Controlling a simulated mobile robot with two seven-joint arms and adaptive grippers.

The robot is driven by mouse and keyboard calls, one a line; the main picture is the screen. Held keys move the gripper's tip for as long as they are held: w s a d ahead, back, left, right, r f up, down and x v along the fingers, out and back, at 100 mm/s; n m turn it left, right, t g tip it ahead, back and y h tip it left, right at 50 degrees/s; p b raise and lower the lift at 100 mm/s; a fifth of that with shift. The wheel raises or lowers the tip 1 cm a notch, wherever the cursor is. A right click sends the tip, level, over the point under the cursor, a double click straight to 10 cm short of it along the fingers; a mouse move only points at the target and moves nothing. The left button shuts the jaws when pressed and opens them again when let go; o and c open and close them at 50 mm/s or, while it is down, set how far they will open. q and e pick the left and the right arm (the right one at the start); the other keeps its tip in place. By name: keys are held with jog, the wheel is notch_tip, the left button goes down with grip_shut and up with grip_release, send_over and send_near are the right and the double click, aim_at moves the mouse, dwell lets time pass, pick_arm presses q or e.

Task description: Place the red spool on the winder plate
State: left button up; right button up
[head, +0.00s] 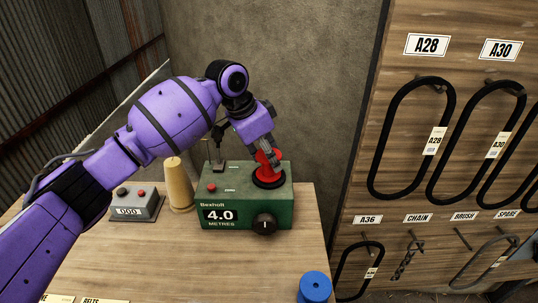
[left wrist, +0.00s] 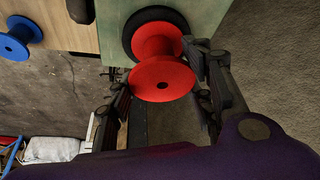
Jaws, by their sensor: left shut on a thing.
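The red spool (head: 268,172) is upright over the black round winder plate (head: 270,181) on top of the green winder box (head: 246,214). My left gripper (head: 270,158) comes down from above, shut on the spool's upper part. In the left wrist view the red spool (left wrist: 162,78) lies between the fingers of my left gripper (left wrist: 155,95), with its lower flange against or just over the black plate (left wrist: 140,22). I cannot tell whether it fully touches the plate. My right gripper is not in view.
A blue spool (head: 315,287) stands at the table's front right edge. A tan cone (head: 180,186) and a grey counter box (head: 137,204) stand left of the winder. A board with hanging black belts (head: 410,140) rises at the right. The table's front middle (head: 190,265) is clear.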

pick_arm(q)
jog(key=o, duration=1.1)
jog(key=shift+c, duration=0.2)
jog(key=v, duration=1.2)
jog(key=shift+s+d, duration=0.1)
